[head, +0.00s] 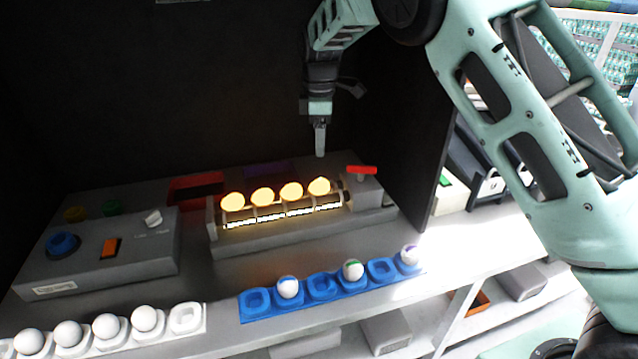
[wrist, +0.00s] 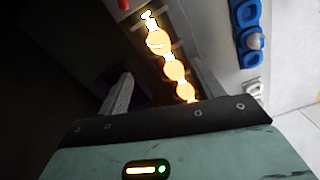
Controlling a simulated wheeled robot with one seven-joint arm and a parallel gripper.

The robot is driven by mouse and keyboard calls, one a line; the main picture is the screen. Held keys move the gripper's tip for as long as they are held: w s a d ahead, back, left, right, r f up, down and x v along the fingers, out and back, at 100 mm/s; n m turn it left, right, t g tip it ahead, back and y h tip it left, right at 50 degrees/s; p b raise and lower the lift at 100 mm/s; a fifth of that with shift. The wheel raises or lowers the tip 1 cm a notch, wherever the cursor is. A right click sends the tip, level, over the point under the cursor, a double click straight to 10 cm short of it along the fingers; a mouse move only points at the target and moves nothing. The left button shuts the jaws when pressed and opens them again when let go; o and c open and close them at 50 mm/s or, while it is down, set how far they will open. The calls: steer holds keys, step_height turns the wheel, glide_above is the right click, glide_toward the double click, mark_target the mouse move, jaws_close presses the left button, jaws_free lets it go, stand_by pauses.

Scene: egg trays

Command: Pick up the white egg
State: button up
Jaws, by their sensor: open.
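Several plain white eggs (head: 106,327) sit in the white tray (head: 203,326) at the lower left in the head view; its right-end cup is empty. Several eggs glow yellow-orange on the lit roller stand (head: 262,197), and they show in the wrist view too (wrist: 174,70). The blue tray (head: 257,312) holds three white eggs with coloured marks: blue (head: 289,288), green (head: 353,270) and purple (head: 409,256). Its other cups are empty. My gripper (head: 320,152) is open and empty, pointing down above and behind the right end of the lit stand.
A grey control box (head: 100,252) with a blue knob and orange switch stands at left. A red handle (head: 362,169) rises at the stand's right end. Dark walls enclose the back, with a panel edge (head: 440,175) at right. The shelf's front edge lies just before the trays.

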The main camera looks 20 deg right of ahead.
steer(key=p, duration=0.2)
glide_above(320, 180)
step_height(320, 180, down, 8)
steer(key=shift+r, duration=0.25)
steer(key=shift+f+p, duration=1.15)
steer(key=shift+f, duration=1.4)
steer(key=c, duration=0.7)
